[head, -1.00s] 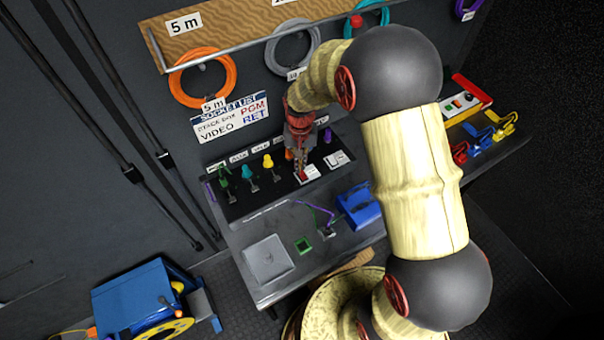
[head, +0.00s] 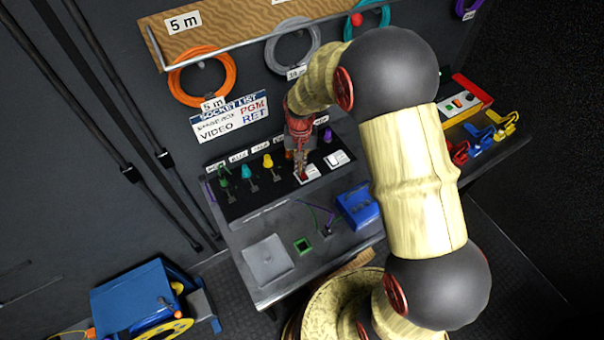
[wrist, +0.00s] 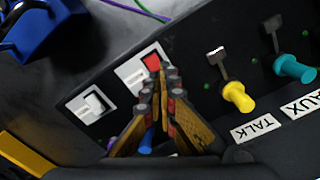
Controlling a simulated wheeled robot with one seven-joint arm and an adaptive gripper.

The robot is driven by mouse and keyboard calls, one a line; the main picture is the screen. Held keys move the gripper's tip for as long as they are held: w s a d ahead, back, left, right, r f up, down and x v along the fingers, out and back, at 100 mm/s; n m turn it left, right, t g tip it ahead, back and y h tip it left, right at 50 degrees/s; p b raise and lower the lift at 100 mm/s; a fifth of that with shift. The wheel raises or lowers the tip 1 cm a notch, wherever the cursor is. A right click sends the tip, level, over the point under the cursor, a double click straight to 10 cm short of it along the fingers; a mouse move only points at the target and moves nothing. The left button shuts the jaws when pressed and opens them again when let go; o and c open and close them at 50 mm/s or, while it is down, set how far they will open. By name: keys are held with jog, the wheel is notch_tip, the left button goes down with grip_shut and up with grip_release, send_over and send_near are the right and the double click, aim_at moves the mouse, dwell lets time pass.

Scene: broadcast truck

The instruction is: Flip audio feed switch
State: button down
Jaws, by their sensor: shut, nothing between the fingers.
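Two white rocker switches sit on the black sloped panel. In the wrist view the nearer one has a red part (wrist: 151,61) on a white plate (wrist: 134,80); the other has a white and dark rocker (wrist: 92,102). The head view also shows the plain white switch (head: 338,158). I cannot read a label that tells which is the audio feed switch. My gripper (wrist: 165,76) is shut and empty, its fingertips at the lower edge of the red part. I cannot tell whether they touch it. In the head view my gripper (head: 302,172) partly covers this switch.
Yellow (wrist: 238,97) and teal (wrist: 293,68) plugs stand beside the switches, with TALK and AUX labels. A blue box (head: 358,206) and a grey pad (head: 268,262) lie on the desk in front. A rail with coiled cables, including an orange coil (head: 176,88), is above.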

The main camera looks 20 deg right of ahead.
jog(key=shift+f, duration=0.45)
dwell(0.3)
jog(key=shift+r+p, duration=2.35)
jog(key=shift+r, duration=1.2)
